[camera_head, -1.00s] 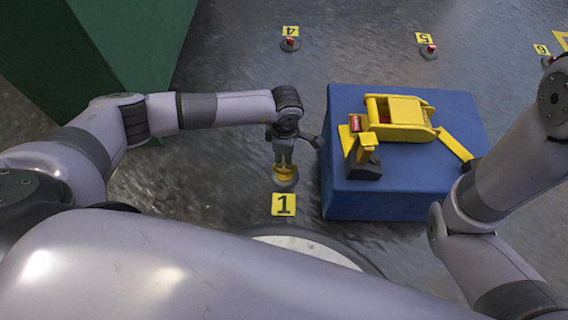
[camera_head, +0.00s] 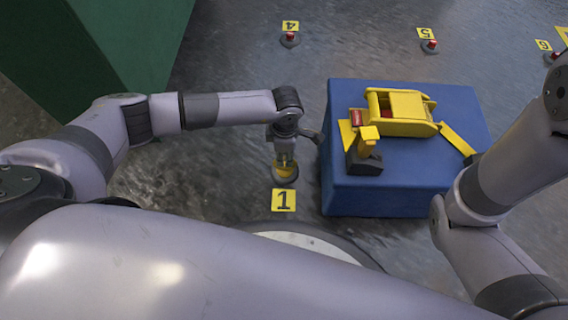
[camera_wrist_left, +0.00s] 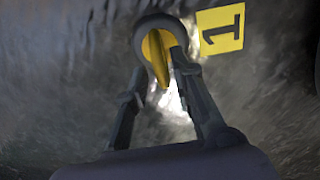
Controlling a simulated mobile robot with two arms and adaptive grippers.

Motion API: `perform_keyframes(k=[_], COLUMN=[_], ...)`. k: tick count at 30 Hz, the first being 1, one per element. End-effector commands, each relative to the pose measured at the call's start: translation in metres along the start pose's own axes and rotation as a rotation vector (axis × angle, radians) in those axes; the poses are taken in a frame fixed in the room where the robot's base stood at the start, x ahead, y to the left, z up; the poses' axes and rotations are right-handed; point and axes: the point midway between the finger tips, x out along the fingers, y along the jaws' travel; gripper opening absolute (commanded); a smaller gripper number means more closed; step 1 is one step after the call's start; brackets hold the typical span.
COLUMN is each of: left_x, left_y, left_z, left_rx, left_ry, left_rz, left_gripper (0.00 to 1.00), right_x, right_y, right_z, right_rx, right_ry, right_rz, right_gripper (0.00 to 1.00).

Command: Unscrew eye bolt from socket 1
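The yellow eye bolt (camera_head: 284,169) stands in socket 1, a round dark base (camera_head: 285,181) on the floor behind the yellow "1" label (camera_head: 284,200). My left gripper (camera_head: 285,158) points down over it, with its fingers at the bolt. In the left wrist view the two fingers (camera_wrist_left: 158,62) stand on either side of the yellow eye bolt (camera_wrist_left: 156,48), close to it. I cannot tell whether both fingers press on it. The dark socket rim (camera_wrist_left: 146,22) curves around the bolt's base.
A blue block (camera_head: 440,192) stands close to the right of my left gripper, with a yellow tool-like device (camera_head: 402,112) on top. Sockets with red parts at labels 4 (camera_head: 290,26) and 5 (camera_head: 425,33) lie farther back. A green structure (camera_head: 110,40) stands at back left.

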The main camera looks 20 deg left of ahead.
Motion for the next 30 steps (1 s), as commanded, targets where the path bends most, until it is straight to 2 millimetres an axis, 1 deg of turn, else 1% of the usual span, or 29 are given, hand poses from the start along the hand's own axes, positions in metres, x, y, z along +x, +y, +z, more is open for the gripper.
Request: perform_keyframes(k=[5,16,24,25,30], left_x=[0.002,0.019,0.019,0.019,0.019], left_y=[0.000,0.000,0.000,0.000,0.000], left_z=[0.000,0.001,0.001,0.001,0.000], left_rx=[0.000,0.001,0.001,0.001,0.001], left_ry=[0.000,-0.001,-0.001,-0.001,-0.001], left_rz=[0.000,0.000,0.000,0.000,0.000], left_gripper=[0.23,0.23,0.23,0.23,0.11], right_x=[-0.002,-0.015,-0.015,-0.015,-0.015], right_y=[0.000,-0.002,-0.002,-0.002,-0.002], right_z=[0.000,-0.003,-0.001,-0.001,-0.001], right_rx=[0.001,0.002,0.002,0.002,0.002], right_ry=[-0.001,-0.008,-0.010,-0.010,-0.010], right_rz=[0.002,0.005,0.005,0.005,0.005], right_gripper=[0.40,0.40,0.40,0.40,0.40])
